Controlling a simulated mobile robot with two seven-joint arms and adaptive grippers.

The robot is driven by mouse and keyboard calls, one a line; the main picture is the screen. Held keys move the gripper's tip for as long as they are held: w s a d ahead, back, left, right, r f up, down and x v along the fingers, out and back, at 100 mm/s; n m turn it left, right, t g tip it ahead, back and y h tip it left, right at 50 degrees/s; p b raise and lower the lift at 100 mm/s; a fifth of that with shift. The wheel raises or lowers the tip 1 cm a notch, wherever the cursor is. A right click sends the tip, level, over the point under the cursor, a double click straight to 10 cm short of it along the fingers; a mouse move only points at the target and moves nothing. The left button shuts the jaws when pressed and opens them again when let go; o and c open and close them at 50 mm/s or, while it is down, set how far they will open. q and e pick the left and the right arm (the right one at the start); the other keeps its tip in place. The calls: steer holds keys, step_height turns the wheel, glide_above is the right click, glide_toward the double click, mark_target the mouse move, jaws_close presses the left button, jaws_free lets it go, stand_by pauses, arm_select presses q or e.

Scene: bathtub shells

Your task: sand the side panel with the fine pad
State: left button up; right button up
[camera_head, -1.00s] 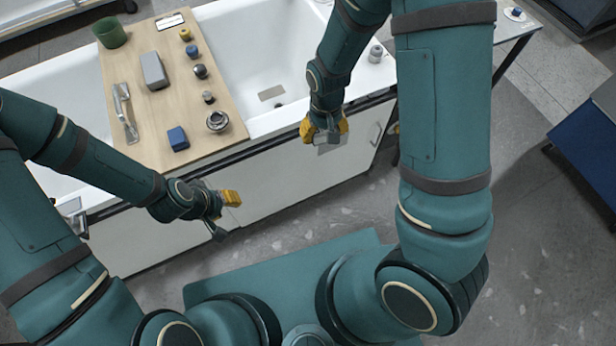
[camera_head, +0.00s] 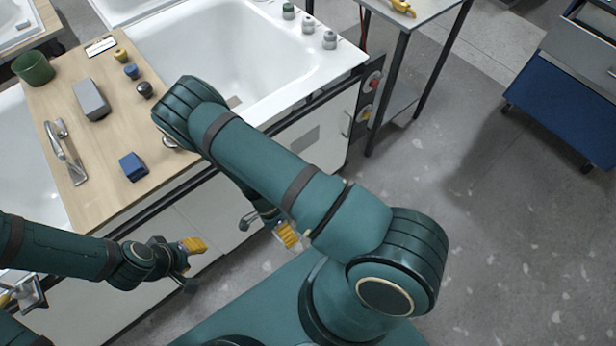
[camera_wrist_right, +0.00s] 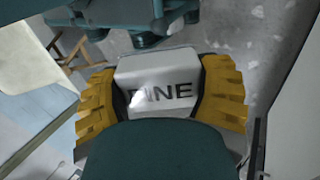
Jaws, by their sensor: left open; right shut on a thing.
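My right gripper (camera_head: 286,234) is low in front of the tub, partly hidden by my right arm in the head view. In the right wrist view its yellow fingers are shut on a pale grey block, the fine pad (camera_wrist_right: 157,85), with the letters "INE" readable. The white side panel (camera_head: 325,130) runs along the tub's front and carries a grey rectangular patch (camera_head: 304,140). I cannot tell whether the pad touches the panel. My left gripper (camera_head: 190,260) is open and empty in front of the panel's left part.
A wooden board (camera_head: 105,190) across the tub holds a green cup (camera_head: 33,68), a grey block (camera_head: 91,99), a blue block (camera_head: 133,166), a metal tap (camera_head: 64,152) and small knobs. A side table (camera_head: 425,12) and a blue cabinet (camera_head: 555,105) stand right. Floor between is clear.

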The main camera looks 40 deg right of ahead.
mark_target(274, 231)
steer(key=a+m+y, duration=0.1)
steer(key=m, duration=0.1)
steer(key=f+m+y, duration=0.1)
steer(key=m, duration=0.1)
steer(key=w+a+f+m+g+y, duration=0.1)
steer(key=m+y, duration=0.1)
steer(key=shift+a+b, duration=0.3)
steer(key=shift+b, duration=0.05)
steer(key=w+d+f+m+t+y+b, duration=0.25)
steer(key=w+m+t+y, duration=0.7)
steer(key=m+t, duration=0.65)
steer(key=w+d+f+m+t+h+b, duration=0.1)
steer(key=w+d+f+m+t+h, duration=0.15)
steer(key=d+m+t+h, duration=0.55)
steer(key=w+d+f+m+t+h, duration=0.1)
steer(key=w+d+m+h, duration=0.4)
steer(key=d, duration=0.7)
steer(key=shift+w+a+r+m+y+b, duration=0.1)
steer(key=shift+w+a+y+b, duration=0.1)
steer(key=shift+w, duration=0.3)
steer(key=shift+w+a+r+m+y+b, duration=0.1)
steer(key=shift+w+b, duration=0.1)
steer(key=shift+w, duration=0.3)
steer(key=shift+w+a+m+y+b, duration=0.1)
steer(key=shift+w+a+y+b, duration=0.1)
steer(key=shift+w, duration=0.3)
steer(key=shift+w, duration=0.8)
steer(key=shift+b, duration=0.3)
